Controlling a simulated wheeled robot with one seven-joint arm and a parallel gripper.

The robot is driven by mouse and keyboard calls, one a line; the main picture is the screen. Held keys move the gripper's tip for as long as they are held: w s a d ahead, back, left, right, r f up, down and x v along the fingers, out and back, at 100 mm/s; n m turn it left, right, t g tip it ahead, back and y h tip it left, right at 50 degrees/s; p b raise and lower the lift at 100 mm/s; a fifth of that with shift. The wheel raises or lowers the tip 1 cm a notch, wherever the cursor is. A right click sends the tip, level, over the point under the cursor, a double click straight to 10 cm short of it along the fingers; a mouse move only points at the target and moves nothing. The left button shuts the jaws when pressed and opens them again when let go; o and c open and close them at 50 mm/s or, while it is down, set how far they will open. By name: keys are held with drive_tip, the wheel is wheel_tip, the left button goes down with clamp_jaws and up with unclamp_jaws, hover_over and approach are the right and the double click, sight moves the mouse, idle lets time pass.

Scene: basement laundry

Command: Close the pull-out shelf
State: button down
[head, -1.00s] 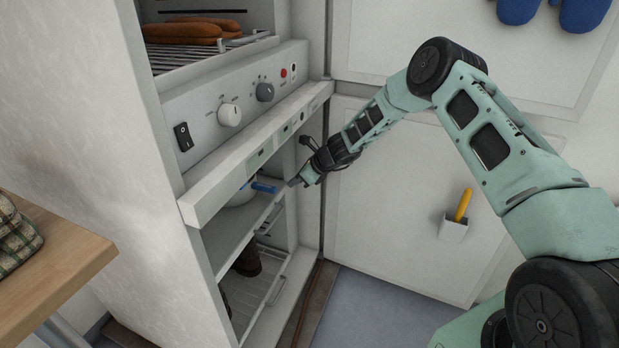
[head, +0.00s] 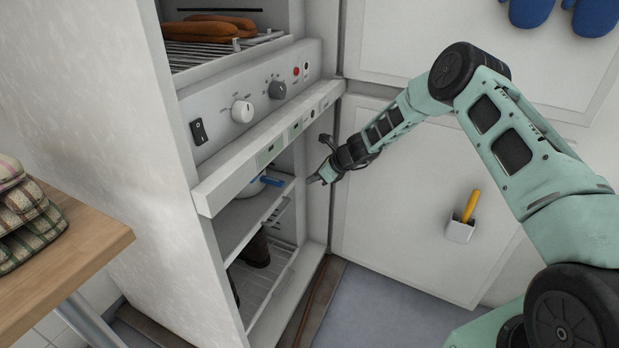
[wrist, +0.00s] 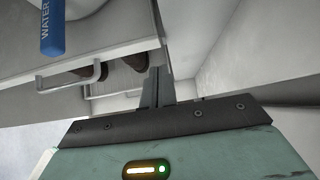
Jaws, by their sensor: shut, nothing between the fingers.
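The pull-out shelf (head: 236,222) is a light board inside the tall white cabinet, below the control panel. A white vessel with a blue handle (head: 270,181) is on it. In the wrist view the shelf (wrist: 112,28) is at upper left, with a wire handle (wrist: 72,82) under its edge and the blue handle (wrist: 52,28), marked WATER, above. My gripper (head: 314,180) is shut and empty, just right of the shelf's far front corner. It appears slightly apart from the shelf. In the wrist view my fingers (wrist: 157,88) are together. The shelf's back is hidden.
A white strip (head: 265,150) juts out above the shelf. Below is a wire rack (head: 268,282) with dark boots. A white panel with a small holder (head: 460,231) stands behind my arm. A wooden table (head: 85,245) with folded cloths is at left.

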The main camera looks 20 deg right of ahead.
drive_tip(key=p+v, duration=0.2)
drive_tip(key=v, duration=0.8)
drive_tip(key=s+r+n+g+h, duration=0.15)
drive_tip(key=s+r+n, duration=0.35)
drive_tip(key=s+n, duration=0.5)
drive_tip(key=s+a+r+n+g+h, duration=0.1)
drive_tip(key=s+r+n+h, duration=0.2)
drive_tip(key=s+r+n, duration=0.6)
drive_tip(key=s+r+n+g+h, duration=0.1)
drive_tip(key=s+r+n+h, duration=0.1)
drive_tip(key=s+n, duration=0.8)
drive_tip(key=s+a+r+n+g, duration=0.3)
drive_tip(key=s+a+n, duration=0.3)
drive_tip(key=s+a, duration=1.2)
wheel_tip(320, 180, up, 24)
drive_tip(key=p, duration=2.4)
drive_tip(key=shift+w+a+y+p, duration=0.2)
drive_tip(key=shift+w+y+p, duration=0.1)
drive_tip(key=shift+w+y, duration=0.05)
drive_tip(key=shift+r, duration=0.1)
